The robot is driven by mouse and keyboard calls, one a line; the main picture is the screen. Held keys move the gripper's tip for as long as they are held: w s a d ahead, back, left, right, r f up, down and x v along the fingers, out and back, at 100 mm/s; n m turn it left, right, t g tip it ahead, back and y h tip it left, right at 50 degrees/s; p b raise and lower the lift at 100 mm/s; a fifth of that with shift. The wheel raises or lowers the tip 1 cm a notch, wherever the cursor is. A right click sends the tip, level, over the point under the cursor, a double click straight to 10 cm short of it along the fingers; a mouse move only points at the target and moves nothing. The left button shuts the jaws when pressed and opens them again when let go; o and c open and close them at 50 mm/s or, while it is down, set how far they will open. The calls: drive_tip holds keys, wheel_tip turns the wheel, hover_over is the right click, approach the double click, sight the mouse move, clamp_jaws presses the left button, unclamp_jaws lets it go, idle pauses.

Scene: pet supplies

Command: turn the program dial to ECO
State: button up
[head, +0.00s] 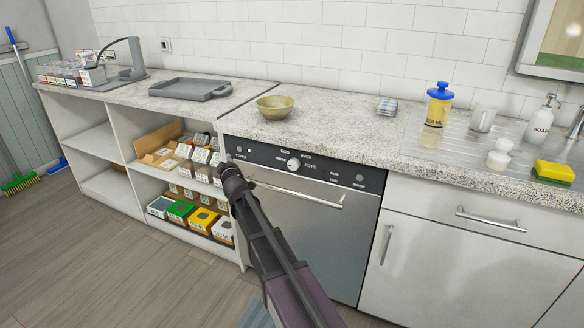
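The program dial (293,164) is a round light knob on the dark control panel (340,177) of the dishwasher (334,236). The ECO label (285,152) is printed above the dial, slightly left. Other labels sit around the dial, and its pointer is too small to read. My gripper (229,172) is in front of the panel's left end, left of the dial and apart from it. The gripper is small and dark here, and its fingers cannot be made out.
A long handle (298,193) sticks out below the panel. The speckled countertop (340,127) overhangs it and bears a bowl (275,107). Open shelves (128,159) with several small boxes stand to the left. The sink side, with a soap bottle (541,120), is at right.

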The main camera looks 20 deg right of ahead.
drive_tip(key=o, duration=0.3)
drive_tip(key=shift+s+d+f+n, duration=0.15)
drive_tip(key=shift+s+f+n, duration=0.05)
drive_tip(key=shift+s+n, duration=0.15)
drive_tip(key=shift+o, duration=0.7)
drive_tip(key=s+d+f+n+g+h, duration=0.2)
drive_tip(key=s+d+n+h, duration=0.3)
drive_tip(key=s+n+h, duration=0.1)
drive_tip(key=shift+s+d+f+n+b, duration=0.25)
drive_tip(key=shift+s+n+b, duration=0.25)
drive_tip(key=shift+s, duration=0.75)
drive_tip(key=n+g+h, duration=0.2)
drive_tip(key=n+h, duration=0.5)
approach(292, 166)
drive_tip(key=v, duration=0.3)
drive_tip(key=shift+s+a+r+b, duration=0.1)
drive_tip(key=shift+s+a+b, duration=0.05)
drive_tip(key=shift+b, duration=0.15)
drive_tip(key=x, duration=1.3)
drive_tip(key=shift+w+d+f, duration=0.2)
drive_tip(key=shift+w+d, duration=0.1)
drive_tip(key=c, duration=1.1)
